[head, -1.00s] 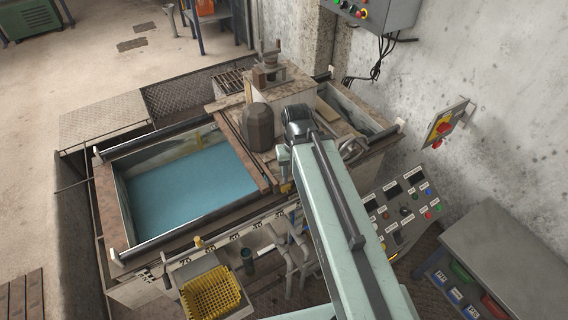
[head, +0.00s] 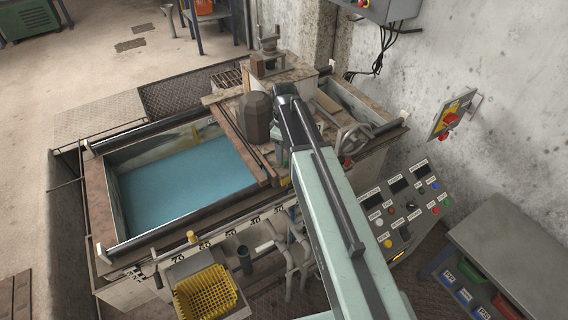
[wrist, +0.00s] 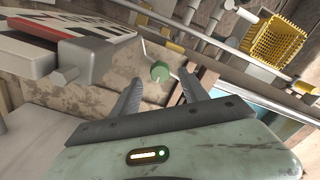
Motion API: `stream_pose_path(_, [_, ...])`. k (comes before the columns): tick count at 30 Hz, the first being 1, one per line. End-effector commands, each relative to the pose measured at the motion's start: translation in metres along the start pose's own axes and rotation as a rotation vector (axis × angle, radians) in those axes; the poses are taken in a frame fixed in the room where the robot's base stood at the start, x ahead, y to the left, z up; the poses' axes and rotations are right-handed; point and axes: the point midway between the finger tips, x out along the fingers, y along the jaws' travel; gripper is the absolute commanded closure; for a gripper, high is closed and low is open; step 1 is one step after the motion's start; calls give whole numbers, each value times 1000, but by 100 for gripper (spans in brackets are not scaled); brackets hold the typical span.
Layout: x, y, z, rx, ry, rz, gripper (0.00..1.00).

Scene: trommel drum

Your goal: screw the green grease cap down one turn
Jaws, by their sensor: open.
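The green grease cap (wrist: 160,71) is a small round knob in the wrist view, above centre. My gripper (wrist: 159,80) is open, with one dark finger on each side of the picture below the cap. The cap shows between and just beyond the fingertips, with a gap on both sides and no visible contact. In the head view my arm reaches over the machine's right part, and I cannot make out the cap or the fingers clearly there.
The machine has a blue-bottomed tank (head: 185,180), a dark rounded block (head: 256,117) beside my arm and a handwheel (head: 353,139). A yellow basket (head: 208,292) stands in front; it also shows in the wrist view (wrist: 275,42). A control panel (head: 405,205) is at the right.

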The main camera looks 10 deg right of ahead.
Motion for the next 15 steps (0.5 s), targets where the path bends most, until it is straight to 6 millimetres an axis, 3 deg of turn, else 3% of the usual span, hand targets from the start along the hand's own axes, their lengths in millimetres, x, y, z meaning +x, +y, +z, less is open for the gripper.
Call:
stream_pose_path(1, [20,0,0,0,0,0,48])
stream_pose_path(5, [37,0,0,1,0,0,48])
stream_pose_path(15, [38,0,1,2,0,0,51])
